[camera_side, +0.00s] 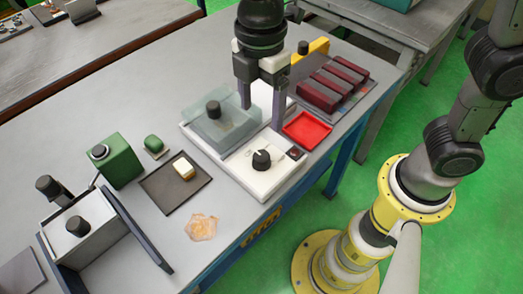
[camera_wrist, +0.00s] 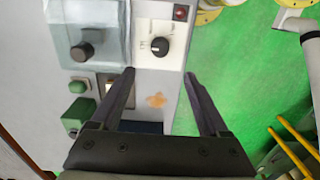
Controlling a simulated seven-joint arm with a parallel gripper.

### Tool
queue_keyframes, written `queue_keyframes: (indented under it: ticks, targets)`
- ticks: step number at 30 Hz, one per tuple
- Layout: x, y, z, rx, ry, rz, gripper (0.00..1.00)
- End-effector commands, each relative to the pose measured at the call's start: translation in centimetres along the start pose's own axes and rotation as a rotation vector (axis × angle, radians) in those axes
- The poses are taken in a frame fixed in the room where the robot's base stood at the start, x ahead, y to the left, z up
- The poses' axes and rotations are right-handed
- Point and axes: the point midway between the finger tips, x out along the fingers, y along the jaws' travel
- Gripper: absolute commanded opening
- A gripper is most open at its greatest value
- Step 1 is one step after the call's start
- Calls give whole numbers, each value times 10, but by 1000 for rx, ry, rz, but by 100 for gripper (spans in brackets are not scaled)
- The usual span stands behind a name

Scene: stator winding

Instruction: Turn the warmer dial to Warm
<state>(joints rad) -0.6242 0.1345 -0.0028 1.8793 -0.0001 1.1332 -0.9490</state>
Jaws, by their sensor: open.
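The warmer is a white box (camera_side: 240,170) with a black round dial (camera_side: 262,159) on its top near the front. The dial also shows in the wrist view (camera_wrist: 160,46), with a light pointer mark and small labels beside it too blurred to read. A small dark red lamp or switch (camera_wrist: 180,12) sits near the dial. A clear cover with a black knob (camera_side: 213,108) is over the warmer's other part. My gripper (camera_side: 261,116) points down, open and empty, above the warmer and behind the dial in the side view. In the wrist view the fingertips (camera_wrist: 159,73) stand apart from the dial.
A red tray (camera_side: 307,132) and dark red blocks (camera_side: 335,82) lie to the right. A grey box (camera_side: 80,240) with black knobs is nearer.

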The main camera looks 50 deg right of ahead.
Motion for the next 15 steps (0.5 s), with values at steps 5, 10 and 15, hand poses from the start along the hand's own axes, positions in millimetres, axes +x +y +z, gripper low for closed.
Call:
queue_keyframes:
  ticks: [5, 10, 15]
  targets:
    - [19, -1, 1, 1, -2, -2, 79]
    - [52, -2, 1, 2, -3, -4, 79]
    - [85, -2, 1, 2, -2, -4, 79]
